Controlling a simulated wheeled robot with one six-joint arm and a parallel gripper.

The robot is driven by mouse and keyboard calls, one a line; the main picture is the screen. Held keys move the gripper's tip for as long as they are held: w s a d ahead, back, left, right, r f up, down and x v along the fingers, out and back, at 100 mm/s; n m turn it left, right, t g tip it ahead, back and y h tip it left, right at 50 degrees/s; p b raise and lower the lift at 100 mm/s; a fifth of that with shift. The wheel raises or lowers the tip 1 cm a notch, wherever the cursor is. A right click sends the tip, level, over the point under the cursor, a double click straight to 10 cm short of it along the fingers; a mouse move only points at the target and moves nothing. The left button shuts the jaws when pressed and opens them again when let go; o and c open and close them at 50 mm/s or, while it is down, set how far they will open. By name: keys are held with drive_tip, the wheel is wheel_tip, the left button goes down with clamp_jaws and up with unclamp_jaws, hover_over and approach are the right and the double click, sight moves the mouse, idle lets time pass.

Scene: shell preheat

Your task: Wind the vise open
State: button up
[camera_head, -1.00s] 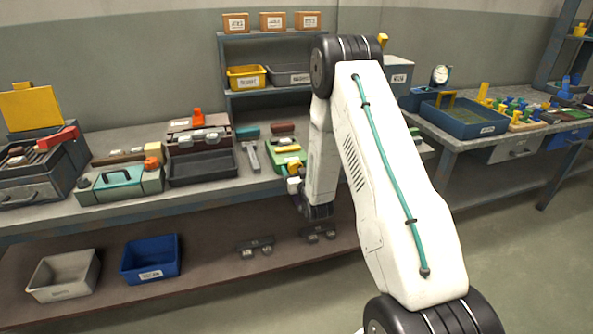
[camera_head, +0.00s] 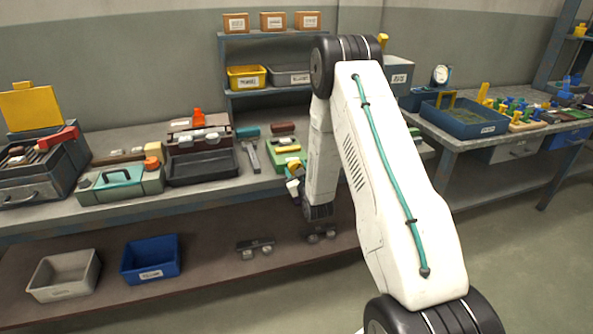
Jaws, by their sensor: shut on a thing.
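A green fixture with yellow parts (camera_head: 284,151), which looks like the vise, sits at the front of the left bench. My arm hides its right side. A small yellow part, apparently the vise handle (camera_head: 294,166), shows at its front edge. My gripper (camera_head: 294,180) is small and partly hidden in front of the bench edge, right at that handle. It is shut on the handle, as far as this view shows. How far apart the vise jaws stand is too small to tell.
A grey hammer-like tool (camera_head: 251,156) and a black tray (camera_head: 203,168) lie left of the green fixture. A teal-topped box (camera_head: 120,181) stands further left. A blue bin (camera_head: 150,260) and a grey bin (camera_head: 64,276) sit on the lower shelf. The floor at right is clear.

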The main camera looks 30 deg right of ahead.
drive_tip(key=shift+n, duration=2.2)
drive_tip(key=shift+a, duration=0.1)
drive_tip(key=o, duration=1)
